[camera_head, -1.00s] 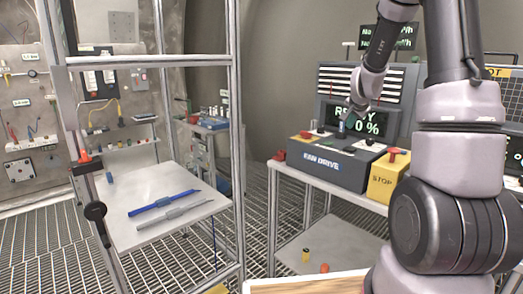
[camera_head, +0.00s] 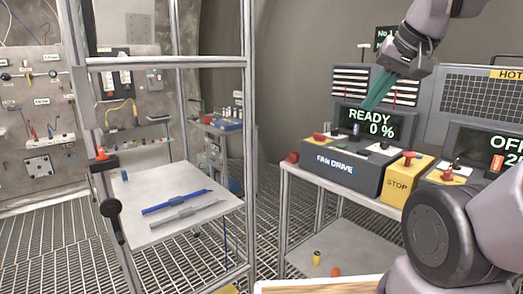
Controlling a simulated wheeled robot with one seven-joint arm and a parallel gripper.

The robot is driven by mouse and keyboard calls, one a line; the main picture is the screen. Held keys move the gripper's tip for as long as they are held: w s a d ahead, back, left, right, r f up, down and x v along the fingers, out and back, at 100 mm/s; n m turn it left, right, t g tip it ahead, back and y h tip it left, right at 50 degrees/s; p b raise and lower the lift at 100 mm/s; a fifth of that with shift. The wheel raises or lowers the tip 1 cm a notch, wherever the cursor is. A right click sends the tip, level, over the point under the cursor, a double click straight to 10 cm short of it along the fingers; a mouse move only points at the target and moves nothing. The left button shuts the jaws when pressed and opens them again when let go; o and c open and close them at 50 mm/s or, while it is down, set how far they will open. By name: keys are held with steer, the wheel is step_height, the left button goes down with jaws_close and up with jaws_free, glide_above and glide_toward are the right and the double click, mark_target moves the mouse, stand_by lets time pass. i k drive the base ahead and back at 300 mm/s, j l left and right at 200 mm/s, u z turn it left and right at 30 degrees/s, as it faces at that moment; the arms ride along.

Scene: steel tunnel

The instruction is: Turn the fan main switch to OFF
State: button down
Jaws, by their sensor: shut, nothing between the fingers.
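The fan drive (camera_head: 340,168) is a dark grey box labelled FAN DRIVE on the bench at the right. Its screen (camera_head: 368,122) reads READY and 0 %. On its light top panel are a red control (camera_head: 320,137), a dark upright knob (camera_head: 355,130) and a small black knob (camera_head: 384,146). A red part (camera_head: 292,157) sits at its left end. I cannot tell which control is the main switch or read its position. My gripper (camera_head: 368,106) has teal fingers, shut and empty, pointing down-left above the panel, in front of the screen's upper edge and apart from the controls.
A yellow STOP box (camera_head: 400,185) with a red button stands right of the fan drive, beside a heater-like unit with a grille (camera_head: 484,97). A metal frame with a shelf (camera_head: 165,229) holding blue and grey tools stands at the left. Grating floor lies between.

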mark_target(318, 136)
steer(key=i+j, duration=0.25)
steer(key=i, duration=0.2)
steer(key=i+j, duration=0.25)
steer(key=i, duration=0.2)
